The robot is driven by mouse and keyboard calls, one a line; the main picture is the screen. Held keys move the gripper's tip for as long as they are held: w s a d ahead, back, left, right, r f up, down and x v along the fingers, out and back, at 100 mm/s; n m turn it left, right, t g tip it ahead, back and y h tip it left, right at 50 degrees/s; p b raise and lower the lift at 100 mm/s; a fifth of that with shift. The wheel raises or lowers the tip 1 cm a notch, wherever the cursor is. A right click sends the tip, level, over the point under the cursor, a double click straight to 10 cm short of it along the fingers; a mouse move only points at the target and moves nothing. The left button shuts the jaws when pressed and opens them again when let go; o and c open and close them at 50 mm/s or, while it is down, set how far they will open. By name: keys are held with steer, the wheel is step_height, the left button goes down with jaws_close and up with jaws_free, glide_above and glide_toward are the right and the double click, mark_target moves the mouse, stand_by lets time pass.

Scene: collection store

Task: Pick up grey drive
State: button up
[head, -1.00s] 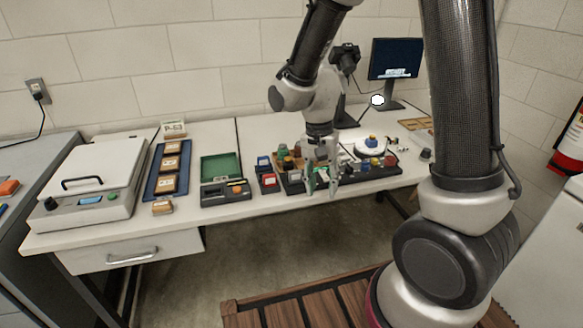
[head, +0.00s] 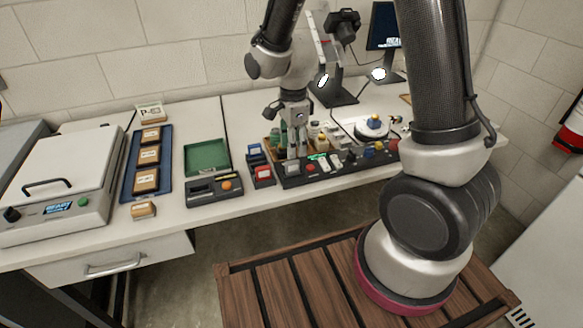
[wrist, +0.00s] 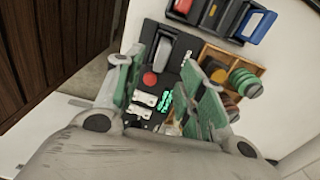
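My gripper (head: 296,152) is above the left part of a black tray (head: 330,171) in the head view. In the wrist view its two green-padded fingers (wrist: 165,92) are spread apart, with nothing held between them. The black tray lies below and beyond them. A grey piece (wrist: 164,52) sits in a dark holder at the tray's end, beyond the fingertips; it looks like the grey drive, but I cannot be sure. Beside it are a red round button (wrist: 149,78), white pieces (wrist: 146,98) and glowing green marks (wrist: 166,101).
A wooden rack with green round pieces (wrist: 245,82) stands close beside the right finger. Blue (head: 254,150) and red (head: 263,173) pieces stand left of the tray. Further left are an open green-lined case (head: 207,157) and a blue tray (head: 165,160) of boxes. A turntable-like white disc (head: 372,130) stands right.

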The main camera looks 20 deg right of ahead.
mark_target(292, 161)
step_height(292, 161, down, 8)
steer(key=shift+w+a+r, duration=0.1)
stand_by(0.4)
steer(key=shift+c, duration=0.4)
jaws_close()
